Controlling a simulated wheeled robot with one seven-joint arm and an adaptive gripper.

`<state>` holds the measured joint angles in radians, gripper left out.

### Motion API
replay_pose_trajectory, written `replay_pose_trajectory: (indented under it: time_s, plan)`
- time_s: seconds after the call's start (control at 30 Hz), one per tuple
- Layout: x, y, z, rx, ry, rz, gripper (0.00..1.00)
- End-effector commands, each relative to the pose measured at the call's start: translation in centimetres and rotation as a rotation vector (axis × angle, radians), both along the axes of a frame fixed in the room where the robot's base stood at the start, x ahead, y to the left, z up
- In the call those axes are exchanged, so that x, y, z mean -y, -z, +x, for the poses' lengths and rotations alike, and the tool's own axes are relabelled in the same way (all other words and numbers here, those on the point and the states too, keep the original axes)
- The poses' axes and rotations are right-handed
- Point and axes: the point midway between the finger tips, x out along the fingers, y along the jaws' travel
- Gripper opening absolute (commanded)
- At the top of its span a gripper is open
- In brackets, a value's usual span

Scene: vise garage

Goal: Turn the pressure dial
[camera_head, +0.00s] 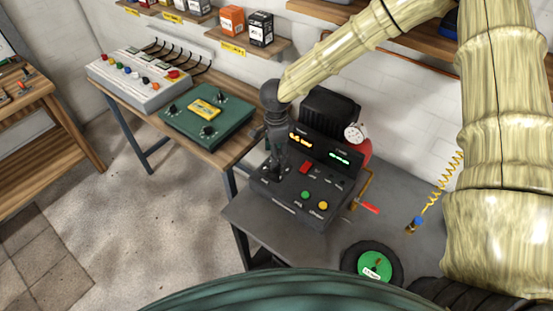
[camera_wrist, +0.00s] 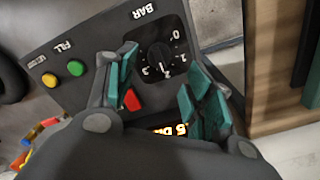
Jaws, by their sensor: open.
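The pressure dial (camera_wrist: 158,55) is a round black knob with white numerals around it and a "BAR" label beside it, seen in the wrist view. It sits on the black control panel (camera_head: 322,203). My gripper (camera_wrist: 163,78) is open over the panel, with one teal-padded finger to each side of the dial in the wrist view. I see no finger clearly touching it.
The panel has a red switch (camera_head: 305,168), a green button (camera_head: 305,195), a yellow button (camera_head: 323,205) and lit displays (camera_head: 339,157). A gauge (camera_head: 355,134) and red-handled valve (camera_head: 369,208) stand to the right. A green disc (camera_head: 373,262) lies in front; a green dial box (camera_head: 195,130) lies left.

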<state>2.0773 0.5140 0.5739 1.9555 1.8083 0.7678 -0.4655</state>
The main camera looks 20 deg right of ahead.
Motion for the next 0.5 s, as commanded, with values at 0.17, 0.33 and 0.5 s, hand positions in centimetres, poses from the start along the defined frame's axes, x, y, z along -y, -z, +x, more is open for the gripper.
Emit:
replay_pose_trajectory:
  time_s: [0.17, 0.33, 0.5]
  plan:
    - [0.0, -3.3, 0.1, 0.003, 0.000, 0.003, 0.52]
    - [0.0, -5.3, 0.1, 0.003, 0.000, 0.002, 0.52]
    - [0.1, -6.2, 0.1, 0.001, 0.000, 0.001, 0.52]
